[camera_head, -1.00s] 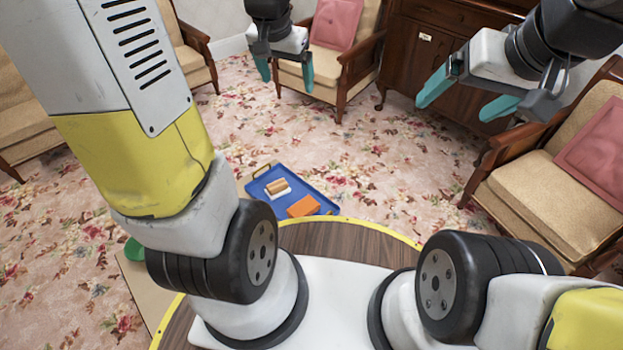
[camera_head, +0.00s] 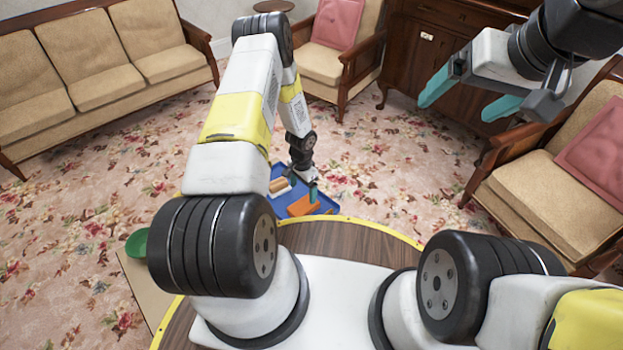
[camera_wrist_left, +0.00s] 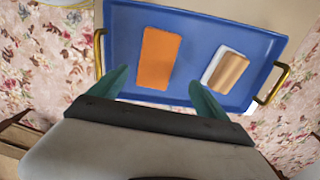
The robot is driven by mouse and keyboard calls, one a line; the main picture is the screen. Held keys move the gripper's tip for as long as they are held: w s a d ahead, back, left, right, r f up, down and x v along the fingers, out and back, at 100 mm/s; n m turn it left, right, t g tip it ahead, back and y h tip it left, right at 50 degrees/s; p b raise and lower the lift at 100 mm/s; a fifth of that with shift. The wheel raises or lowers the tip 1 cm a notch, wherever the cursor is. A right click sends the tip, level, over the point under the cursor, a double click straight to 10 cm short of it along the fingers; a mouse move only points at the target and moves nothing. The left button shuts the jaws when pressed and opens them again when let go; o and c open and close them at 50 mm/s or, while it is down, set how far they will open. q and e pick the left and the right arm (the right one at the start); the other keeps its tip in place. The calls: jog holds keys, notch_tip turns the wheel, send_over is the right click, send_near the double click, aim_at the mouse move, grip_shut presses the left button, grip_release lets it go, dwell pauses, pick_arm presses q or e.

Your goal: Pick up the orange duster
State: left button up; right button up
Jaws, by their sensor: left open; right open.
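The orange duster (camera_head: 299,207) lies on the blue tray (camera_head: 325,205) near the tray's front edge. In the left wrist view the duster (camera_wrist_left: 159,58) is an orange rectangular block on the tray's left half. My left gripper (camera_wrist_left: 157,85) is open and empty, pointing down over the tray, its teal fingers spread to either side of the duster's near end. Its height above the duster is hard to judge. In the head view the left gripper (camera_head: 311,188) partly covers the tray. My right gripper (camera_head: 468,98) is open and empty, raised at the right.
A tan and white block (camera_wrist_left: 228,70) lies on the tray beside the duster. The tray has brass handles (camera_wrist_left: 272,84). A green bowl (camera_head: 137,243) is at the left. A sofa (camera_head: 100,65), armchairs and a wooden cabinet (camera_head: 410,60) stand around the flowered carpet.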

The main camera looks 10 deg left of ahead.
aim_at(304, 205)
pick_arm(q)
jog(key=f, duration=0.6)
jog(key=s+f, duration=0.1)
jog(key=f, duration=0.1)
jog(key=shift+d+f, duration=0.25)
jog(key=shift+f, duration=0.15)
jog(key=c, duration=1.6)
jog(key=shift+r, duration=5.05)
